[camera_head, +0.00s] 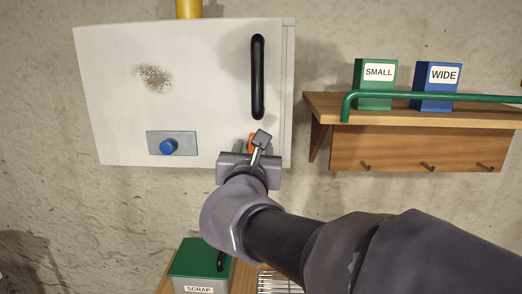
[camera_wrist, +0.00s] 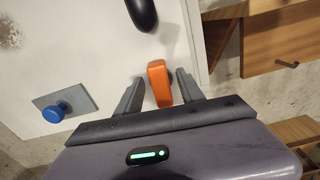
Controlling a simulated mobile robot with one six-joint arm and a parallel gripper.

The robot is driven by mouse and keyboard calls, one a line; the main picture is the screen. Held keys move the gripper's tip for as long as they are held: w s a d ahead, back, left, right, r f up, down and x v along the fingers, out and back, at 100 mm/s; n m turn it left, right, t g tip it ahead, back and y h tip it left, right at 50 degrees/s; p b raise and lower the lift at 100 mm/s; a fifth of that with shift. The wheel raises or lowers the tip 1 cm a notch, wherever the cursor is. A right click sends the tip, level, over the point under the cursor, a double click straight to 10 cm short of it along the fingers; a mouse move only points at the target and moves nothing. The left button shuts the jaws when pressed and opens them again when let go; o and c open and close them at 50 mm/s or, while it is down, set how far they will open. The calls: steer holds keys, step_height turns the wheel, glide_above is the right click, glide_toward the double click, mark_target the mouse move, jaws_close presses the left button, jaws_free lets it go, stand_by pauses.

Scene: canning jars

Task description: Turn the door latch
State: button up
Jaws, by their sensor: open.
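The orange door latch (camera_wrist: 159,84) sits near the lower right corner of the white cabinet door (camera_head: 200,75). In the wrist view it stands roughly upright, leaning slightly. My gripper (camera_wrist: 158,92) is open, with one finger on each side of the latch. A gap shows between the latch and each finger, so I cannot see contact. In the head view the latch (camera_head: 251,141) is mostly hidden behind my gripper (camera_head: 250,152). The black door handle (camera_head: 258,77) is above the latch, and it also shows at the top of the wrist view (camera_wrist: 142,12). The door looks shut.
A blue knob (camera_head: 168,147) on a grey plate is left of the latch. To the right, a wooden shelf (camera_head: 420,142) with hooks holds a green SMALL box (camera_head: 375,88), a blue WIDE box (camera_head: 436,90) and a green rail (camera_head: 430,97). A green SCRAP bin (camera_head: 195,262) is below.

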steer(key=shift+c, duration=0.4)
jaws_close()
steer(key=shift+f+b, duration=0.1)
steer(key=shift+b, duration=0.35)
steer(key=shift+d+f+m+b, duration=0.1)
steer(key=shift+m+b, duration=2.7)
steer(key=shift+b, duration=0.2)
steer(key=shift+d+f+m+b, duration=0.1)
steer(key=shift+m+b, duration=2.7)
steer(key=shift+b, duration=0.15)
steer(key=shift+d+f+m+b, duration=0.1)
steer(key=shift+m+b, duration=2.7)
steer(key=shift+b, duration=0.2)
steer(key=shift+m, duration=0.3)
